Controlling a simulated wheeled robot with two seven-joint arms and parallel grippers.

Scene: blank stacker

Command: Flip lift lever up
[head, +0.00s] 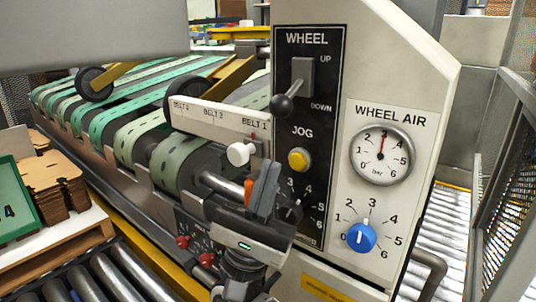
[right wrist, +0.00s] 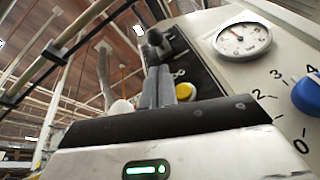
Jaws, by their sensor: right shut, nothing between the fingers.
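The lever with a black ball knob (head: 281,105) sits on the black panel marked WHEEL, between the words UP and DOWN. Its knob hangs low, at the DOWN end. No label reading LIFT is legible. My right gripper (head: 268,172) is shut and empty, fingers pointing up, below the lever and in front of the panel's left edge. In the right wrist view, the shut fingertips (right wrist: 157,70) appear just below the black knob (right wrist: 155,38), with no clear contact. My left gripper is not in view.
Beside the lever are a yellow JOG button (head: 299,160), a WHEEL AIR gauge (head: 381,155) and a blue dial (head: 361,237). A white knob (head: 239,153) sticks out left of my fingers. Green belts (head: 115,120) run behind. Cardboard blanks (head: 50,180) lie at left.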

